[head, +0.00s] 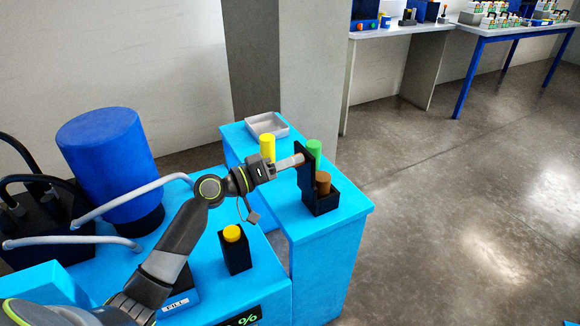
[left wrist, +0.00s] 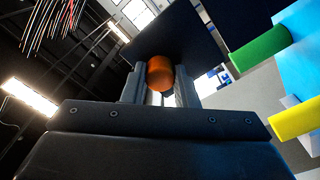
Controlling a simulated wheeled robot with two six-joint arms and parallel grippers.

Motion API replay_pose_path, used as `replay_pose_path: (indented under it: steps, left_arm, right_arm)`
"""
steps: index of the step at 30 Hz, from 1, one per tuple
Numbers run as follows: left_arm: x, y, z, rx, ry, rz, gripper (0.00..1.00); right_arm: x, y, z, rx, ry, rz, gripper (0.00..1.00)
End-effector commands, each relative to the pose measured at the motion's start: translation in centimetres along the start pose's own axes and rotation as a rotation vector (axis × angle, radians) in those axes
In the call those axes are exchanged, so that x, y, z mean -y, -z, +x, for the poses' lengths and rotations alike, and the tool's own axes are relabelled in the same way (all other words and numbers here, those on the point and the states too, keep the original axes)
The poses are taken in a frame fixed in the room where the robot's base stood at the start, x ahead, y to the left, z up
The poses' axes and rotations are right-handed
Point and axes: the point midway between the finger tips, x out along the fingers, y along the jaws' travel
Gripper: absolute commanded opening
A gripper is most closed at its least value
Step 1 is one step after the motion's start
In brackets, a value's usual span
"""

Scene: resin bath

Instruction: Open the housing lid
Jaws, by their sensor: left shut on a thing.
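The housing is a small black open-topped box (head: 320,203) on the blue stand. A brown cylinder (head: 323,183) shows inside the box. My left gripper (head: 298,160) is at the upper part of the lid. In the left wrist view its fingers are shut on an orange-brown knob (left wrist: 160,73) in front of the lid. The hinge is too small to make out. My right gripper is not in view.
A green cylinder (head: 314,147) and a yellow cylinder (head: 267,146) stand close to the lid. A metal tray (head: 267,124) lies at the back of the stand (head: 335,255). A black box with a yellow knob (head: 233,233) and a blue drum (head: 105,160) stand nearer.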

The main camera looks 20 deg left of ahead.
Motion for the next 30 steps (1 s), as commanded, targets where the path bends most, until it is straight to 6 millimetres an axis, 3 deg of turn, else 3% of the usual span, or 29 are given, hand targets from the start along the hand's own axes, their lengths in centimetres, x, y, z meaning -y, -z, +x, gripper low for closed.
replay_pose_path:
  steps: [10, 11, 16, 25, 30]
  left_arm:
    - [-0.1, 0.2, 0.1, -0.005, -0.003, 0.001, 0.00]
    - [-0.1, 0.2, 0.1, -0.005, -0.003, 0.001, 0.28]
    - [-0.1, 0.1, 0.0, -0.004, -0.002, 0.000, 0.48]
    - [-0.2, 0.2, 0.0, -0.001, -0.001, 0.000, 0.48]
    - [-1.7, 1.7, 0.1, -0.002, -0.004, 0.005, 0.48]
  right_arm:
    - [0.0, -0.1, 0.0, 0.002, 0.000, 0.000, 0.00]
    - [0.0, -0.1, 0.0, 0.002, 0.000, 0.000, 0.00]
    - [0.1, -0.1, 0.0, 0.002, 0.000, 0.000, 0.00]
    - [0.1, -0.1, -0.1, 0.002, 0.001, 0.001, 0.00]
    - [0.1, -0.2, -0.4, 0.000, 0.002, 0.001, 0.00]
